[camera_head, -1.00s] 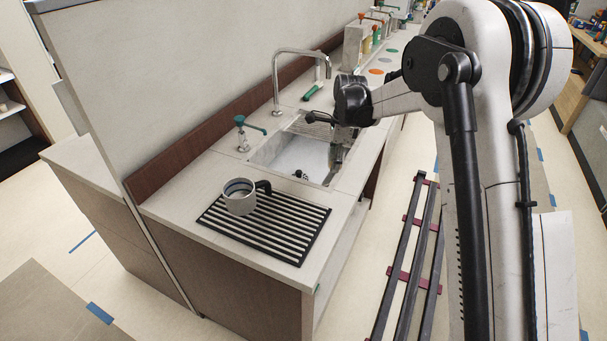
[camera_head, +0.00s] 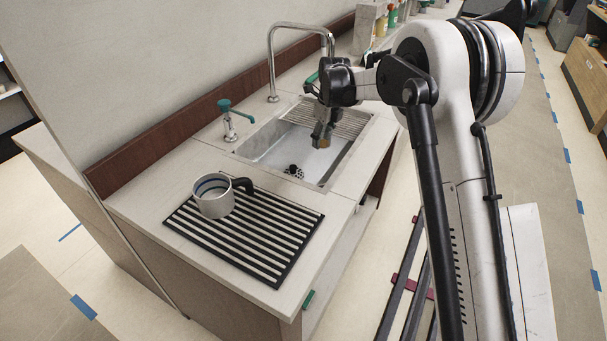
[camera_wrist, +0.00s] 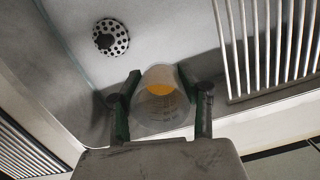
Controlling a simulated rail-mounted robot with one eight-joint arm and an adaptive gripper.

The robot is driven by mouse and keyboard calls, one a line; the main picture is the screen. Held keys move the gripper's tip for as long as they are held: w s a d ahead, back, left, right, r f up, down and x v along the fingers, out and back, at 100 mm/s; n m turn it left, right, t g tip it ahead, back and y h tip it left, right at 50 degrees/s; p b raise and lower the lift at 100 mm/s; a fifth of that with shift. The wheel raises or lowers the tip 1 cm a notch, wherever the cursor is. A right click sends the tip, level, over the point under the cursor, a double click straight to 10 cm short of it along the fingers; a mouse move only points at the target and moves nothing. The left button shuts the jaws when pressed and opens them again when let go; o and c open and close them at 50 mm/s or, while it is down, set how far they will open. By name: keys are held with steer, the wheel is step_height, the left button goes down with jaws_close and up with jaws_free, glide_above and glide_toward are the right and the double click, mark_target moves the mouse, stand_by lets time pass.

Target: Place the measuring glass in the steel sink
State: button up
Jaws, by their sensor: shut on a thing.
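The measuring glass (camera_wrist: 162,108) is a clear, tapered vessel with markings and something orange showing inside. My gripper (camera_wrist: 160,84) is shut on it, one green-padded finger on each side. In the head view my gripper (camera_head: 322,136) hangs over the right part of the steel sink (camera_head: 262,146), where the glass is small and hard to make out. The wrist view shows the sink floor (camera_wrist: 165,35) and the round drain (camera_wrist: 110,37) beyond the glass. I cannot tell how high the glass is above the sink floor.
A slatted metal drainer (camera_head: 340,121) covers the sink's far part and lies right of the glass in the wrist view. A tall faucet (camera_head: 272,60) and a green-topped dispenser (camera_head: 229,120) stand behind. A metal mug (camera_head: 213,196) stands on a black rack (camera_head: 262,262).

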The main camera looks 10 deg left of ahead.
mark_target(320, 169)
steer(key=shift+w+f, duration=0.1)
steer(key=shift+f, duration=0.45)
steer(key=shift+f+b, duration=0.5)
steer(key=shift+f, duration=4.3)
steer(key=shift+f, duration=0.1)
steer(key=shift+f, duration=0.15)
steer(key=o, duration=1.1)
steer(key=shift+r, duration=0.2)
